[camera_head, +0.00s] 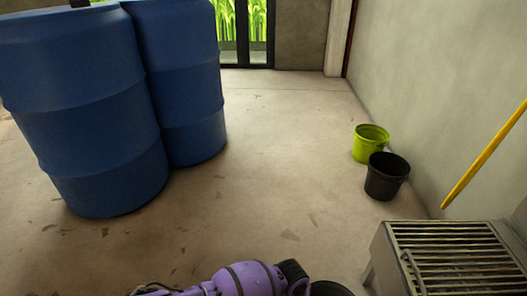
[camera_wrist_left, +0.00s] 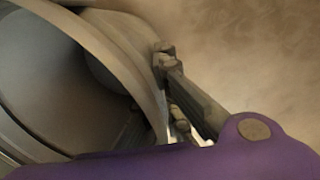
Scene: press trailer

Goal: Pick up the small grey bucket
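The grey bucket (camera_wrist_left: 45,75) fills the left of the left wrist view, its pale curved rim (camera_wrist_left: 125,50) close to the camera. Dark finger parts of my left gripper (camera_wrist_left: 160,95) are at this rim. One finger lies along the outside, and a dark shape shows inside the wall. Whether they pinch the rim is unclear. In the head view my purple left arm comes in at the bottom, its gripper (camera_head: 298,278) beside a dark round rim (camera_head: 330,288) cut off by the frame edge. My right gripper is not seen.
Two blue barrels (camera_head: 85,110) stand at the left. A lime-green bucket (camera_head: 368,145) and a black bucket (camera_head: 385,178) stand by the right wall. A metal grate stand (camera_head: 450,255) is at lower right, with a yellow pole (camera_head: 485,155) leaning behind it. The middle floor is clear.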

